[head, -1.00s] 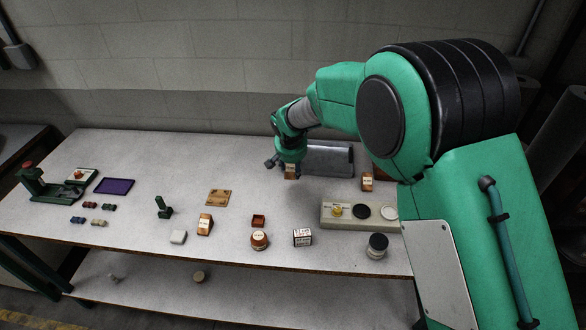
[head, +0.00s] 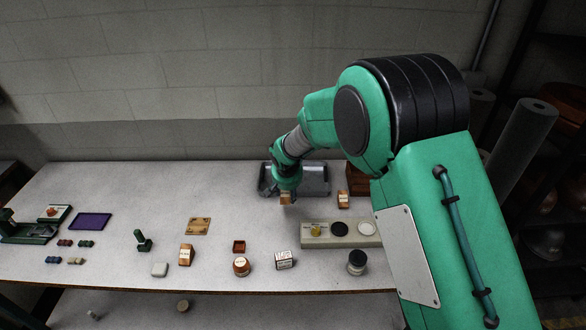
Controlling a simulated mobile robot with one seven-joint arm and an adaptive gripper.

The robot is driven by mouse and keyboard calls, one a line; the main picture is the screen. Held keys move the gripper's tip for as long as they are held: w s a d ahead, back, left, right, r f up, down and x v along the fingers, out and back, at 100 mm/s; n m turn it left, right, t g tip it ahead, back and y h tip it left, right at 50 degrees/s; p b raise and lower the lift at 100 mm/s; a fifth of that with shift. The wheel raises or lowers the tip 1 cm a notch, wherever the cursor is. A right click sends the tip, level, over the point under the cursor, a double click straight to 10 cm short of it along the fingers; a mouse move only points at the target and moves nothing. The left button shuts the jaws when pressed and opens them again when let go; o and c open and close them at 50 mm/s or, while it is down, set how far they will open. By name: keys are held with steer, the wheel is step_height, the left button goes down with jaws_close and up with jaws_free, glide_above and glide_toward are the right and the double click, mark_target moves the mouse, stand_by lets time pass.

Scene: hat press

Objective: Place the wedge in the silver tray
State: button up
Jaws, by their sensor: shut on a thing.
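A small tan wooden wedge (head: 286,199) is in my gripper (head: 286,193), seen in the head view. My gripper is shut on it and points down. The silver tray (head: 318,181) lies behind it at the back of the table, partly hidden by my gripper and wrist. The wedge appears in front of the tray's near edge; its exact height above the table is hard to tell.
A similar labelled wooden block (head: 343,200) stands right of the tray, with another (head: 187,254) at front left. A beige holder (head: 360,240) with round pieces sits to the front right. A brown box (head: 357,178) stands behind. The table's middle is clear.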

steer(key=d+f+p, duration=0.2)
steer(key=d+p, duration=0.2)
steer(key=d, duration=0.5)
steer(key=shift+d+f, duration=0.15)
glide_above(303, 183)
steer(key=s, duration=0.2)
steer(key=shift+x, duration=0.75)
steer(key=shift+s, duration=0.15)
steer(key=shift+f, duration=0.1)
steer(key=shift+f+b, duration=0.5)
steer(key=shift+f, duration=1.15)
steer(key=shift+f, duration=0.2)
